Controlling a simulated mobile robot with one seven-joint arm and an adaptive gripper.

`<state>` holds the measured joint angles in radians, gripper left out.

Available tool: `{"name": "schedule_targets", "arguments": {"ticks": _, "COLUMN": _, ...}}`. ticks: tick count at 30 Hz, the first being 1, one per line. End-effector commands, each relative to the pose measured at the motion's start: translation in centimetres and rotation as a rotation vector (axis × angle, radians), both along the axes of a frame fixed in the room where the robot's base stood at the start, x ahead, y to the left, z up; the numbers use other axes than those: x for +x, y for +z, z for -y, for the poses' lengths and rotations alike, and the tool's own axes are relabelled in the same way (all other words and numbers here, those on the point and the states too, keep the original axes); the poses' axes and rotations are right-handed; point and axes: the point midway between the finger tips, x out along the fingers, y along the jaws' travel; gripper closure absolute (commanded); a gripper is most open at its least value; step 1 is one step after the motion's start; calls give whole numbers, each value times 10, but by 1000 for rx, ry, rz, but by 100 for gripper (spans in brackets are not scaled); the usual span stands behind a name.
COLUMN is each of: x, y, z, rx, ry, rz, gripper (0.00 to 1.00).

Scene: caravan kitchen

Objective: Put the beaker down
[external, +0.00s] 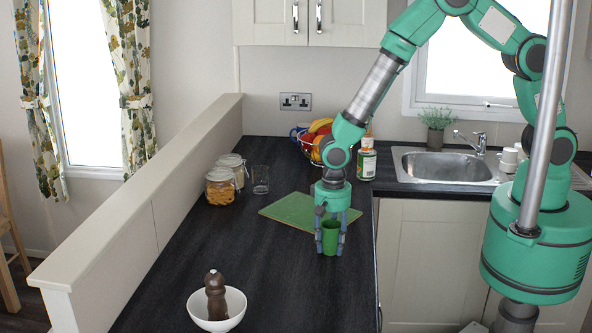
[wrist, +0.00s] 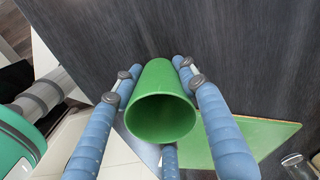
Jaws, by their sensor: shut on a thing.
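The green beaker (external: 330,238) is held between the fingers of my gripper (external: 331,240) in the external view. It is close over the dark worktop near its front edge; I cannot tell whether its base touches. In the wrist view the beaker (wrist: 160,105) shows its open, empty mouth towards the camera, with the blue fingers of my gripper (wrist: 158,88) shut on its two sides. The beaker is just in front of the green cutting board (external: 290,208).
A white bowl with a pepper mill (external: 216,295) stands at the near left. Glass jars (external: 221,186) and a clear glass (external: 260,180) stand further back. The worktop between bowl and board is clear.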

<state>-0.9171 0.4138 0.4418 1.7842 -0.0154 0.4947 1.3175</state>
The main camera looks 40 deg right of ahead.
Motion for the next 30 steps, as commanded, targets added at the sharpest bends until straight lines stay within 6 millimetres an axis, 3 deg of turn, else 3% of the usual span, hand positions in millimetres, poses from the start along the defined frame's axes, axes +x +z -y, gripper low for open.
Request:
{"name": "schedule_targets", "arguments": {"ticks": 13, "x": 0, "y": -4, "z": 0, "rx": 1, "ry": 0, "rz": 0, "gripper": 83}}
{"name": "schedule_targets", "arguments": {"ticks": 14, "x": 0, "y": -3, "z": 0, "rx": 1, "ry": 0, "rz": 0, "gripper": 53}}
{"name": "schedule_targets", "arguments": {"ticks": 16, "x": 0, "y": -3, "z": 0, "rx": 1, "ry": 0, "rz": 0, "gripper": 39}}
{"name": "schedule_targets", "arguments": {"ticks": 30, "x": 0, "y": 2, "z": 0, "rx": 1, "ry": 0, "rz": 0, "gripper": 39}}
